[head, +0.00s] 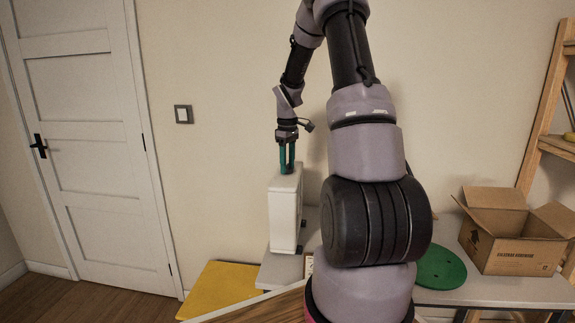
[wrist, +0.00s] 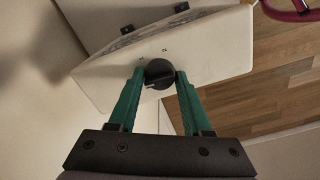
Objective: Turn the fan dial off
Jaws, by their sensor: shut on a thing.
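The fan (head: 285,212) is a white upright box on the bench against the wall, seen from its narrow side in the head view. Its white top (wrist: 205,58) fills the middle of the wrist view. A round black dial (wrist: 159,73) sits on that top, with small marks near it. My gripper (head: 287,172) points straight down onto the top of the fan. In the wrist view its green fingers (wrist: 159,80) are shut on the dial, one on each side. The dial's exact setting cannot be read.
A yellow board (head: 222,287) lies left of the fan. A green disc (head: 440,268) and an open cardboard box (head: 515,235) are on the bench to the right, beside a wooden shelf (head: 545,110). The wall stands close behind the fan.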

